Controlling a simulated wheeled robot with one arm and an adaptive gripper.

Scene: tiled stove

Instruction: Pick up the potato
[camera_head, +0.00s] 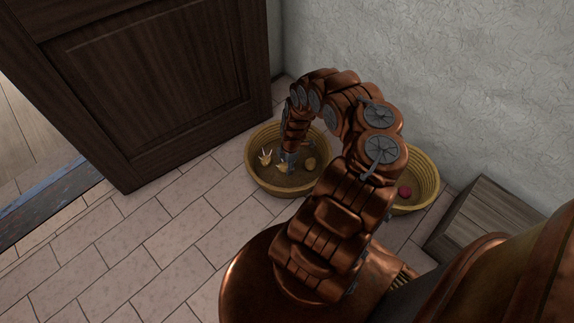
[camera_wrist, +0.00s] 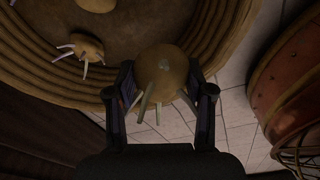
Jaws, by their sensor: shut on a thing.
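A round brown potato (camera_wrist: 164,72) with pale sprouts sits between the two fingers of my gripper (camera_wrist: 160,85) in the wrist view. The fingers press on its left and right sides. Behind it is the rim of a woven basket (camera_wrist: 55,82). In the head view my gripper (camera_head: 289,163) points down inside the round basket (camera_head: 262,182), and the held potato (camera_head: 281,168) shows only in part at its tip. I cannot tell whether it is clear of the basket floor.
Another sprouted potato (camera_head: 265,157) lies left in the basket, and a round brown thing (camera_head: 310,163) lies right. A second basket (camera_head: 428,177) holds a red thing (camera_head: 404,192). A wooden crate (camera_head: 484,222), a wall and a dark door (camera_head: 160,75) stand near. Tiled floor is free in front.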

